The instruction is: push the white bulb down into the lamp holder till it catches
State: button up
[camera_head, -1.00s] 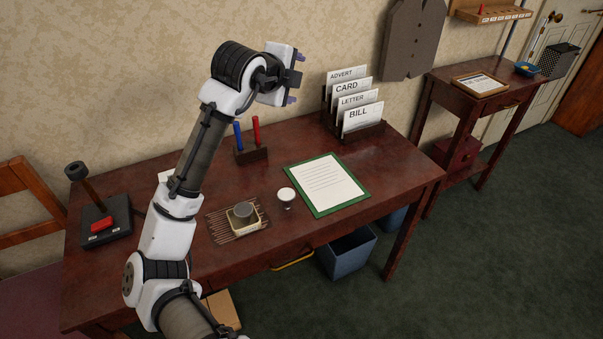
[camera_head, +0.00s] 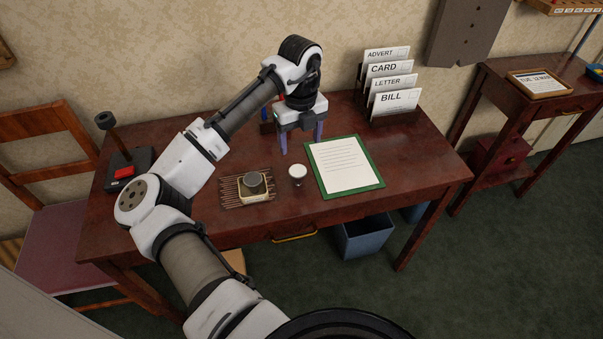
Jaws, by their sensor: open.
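A small round piece with a white top and darker lower part (camera_head: 297,172), which looks like the white bulb, stands upright on the desk. Left of it, a dark grey round piece in a square cream base (camera_head: 254,187) sits on a brown slatted mat; I cannot tell for sure whether this is the lamp holder. My gripper (camera_head: 301,145) points down with its two purple fingers spread and nothing between them. In the picture it is just beyond the white-topped piece, apart from it; its height above the desk is hard to judge.
A green-edged sheet (camera_head: 372,180) lies to the right. A letter rack (camera_head: 392,118) stands behind it. A black box with a red button and tilted post (camera_head: 124,172) is at the left. A pen stand is partly hidden behind my gripper. The desk's front right is clear.

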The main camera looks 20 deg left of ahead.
aim_at(298, 171)
notch_tip(298, 171, down, 9)
jog(key=shift+r+p, duration=0.2)
jog(key=shift+p, duration=0.6)
jog(key=shift+f, duration=0.1)
jog(key=f, duration=0.1)
jog(key=f+p, duration=0.1)
jog(key=f, duration=0.1)
jog(key=f+p, duration=0.1)
jog(key=f, duration=0.1)
jog(key=shift+s+a, duration=0.1)
jog(key=shift+a, duration=0.25)
jog(key=c, duration=1)
